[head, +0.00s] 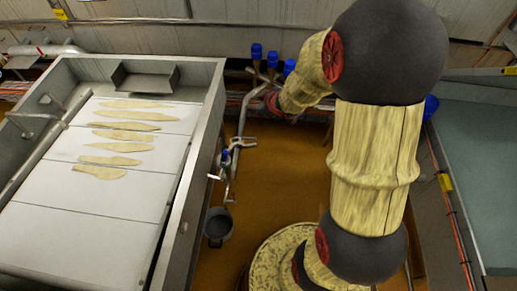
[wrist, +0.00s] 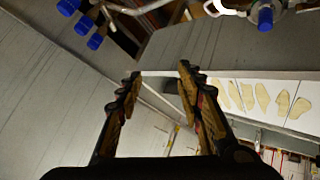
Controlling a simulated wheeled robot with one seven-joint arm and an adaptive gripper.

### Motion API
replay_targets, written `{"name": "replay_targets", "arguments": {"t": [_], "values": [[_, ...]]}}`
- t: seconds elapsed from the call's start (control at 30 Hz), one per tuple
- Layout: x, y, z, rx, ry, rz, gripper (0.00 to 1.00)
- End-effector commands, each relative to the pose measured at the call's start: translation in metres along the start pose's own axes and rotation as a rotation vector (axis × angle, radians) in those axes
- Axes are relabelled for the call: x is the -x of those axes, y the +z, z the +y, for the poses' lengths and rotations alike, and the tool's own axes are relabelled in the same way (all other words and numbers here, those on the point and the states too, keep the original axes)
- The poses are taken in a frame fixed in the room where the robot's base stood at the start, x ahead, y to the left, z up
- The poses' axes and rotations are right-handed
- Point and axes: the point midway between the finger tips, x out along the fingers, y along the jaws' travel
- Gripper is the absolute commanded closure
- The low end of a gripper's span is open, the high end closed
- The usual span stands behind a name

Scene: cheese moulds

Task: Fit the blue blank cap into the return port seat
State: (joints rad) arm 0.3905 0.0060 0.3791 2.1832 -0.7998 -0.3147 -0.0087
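Several blue caps sit on pipe ends along the back pipework, among them one blue cap (head: 256,50) in the head view and one blue cap (wrist: 95,42) at the upper left of the wrist view. Another blue cap (wrist: 265,18) shows at the upper right of the wrist view. I cannot tell which is the blank cap, nor pick out the return port seat. My gripper (wrist: 158,72) is open, with nothing between its fingers, and apart from the caps. In the head view my arm reaches back to the pipes, and the fingers are not clear there.
A steel vat (head: 205,130) with several pale flat pieces (head: 125,136) on its white panels stands at the left. A grey bucket (head: 217,226) is beside it near the floor. Valves and pipes (head: 240,143) line its right side. Brown floor (head: 285,185) is open between.

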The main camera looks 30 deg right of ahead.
Motion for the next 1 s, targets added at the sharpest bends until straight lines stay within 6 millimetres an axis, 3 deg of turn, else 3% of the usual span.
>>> {"name": "replay_targets", "arguments": {"t": [0.03,0.1,0.27,0.37,0.5,0.6,0.8,1.0], "values": [[0.025,-0.016,0.007,-0.018,0.04,-0.021,0.63],[0.057,-0.027,0.011,-0.061,0.081,-0.063,0.63],[0.135,-0.041,-0.001,-0.185,0.126,-0.142,0.63],[0.184,-0.042,-0.024,-0.271,0.114,-0.183,0.63],[0.249,-0.037,-0.069,-0.382,0.048,-0.23,0.63],[0.287,-0.03,-0.103,-0.439,-0.02,-0.258,0.63],[0.331,-0.017,-0.147,-0.492,-0.123,-0.295,0.63],[0.339,-0.014,-0.156,-0.5,-0.145,-0.306,0.63]]}}
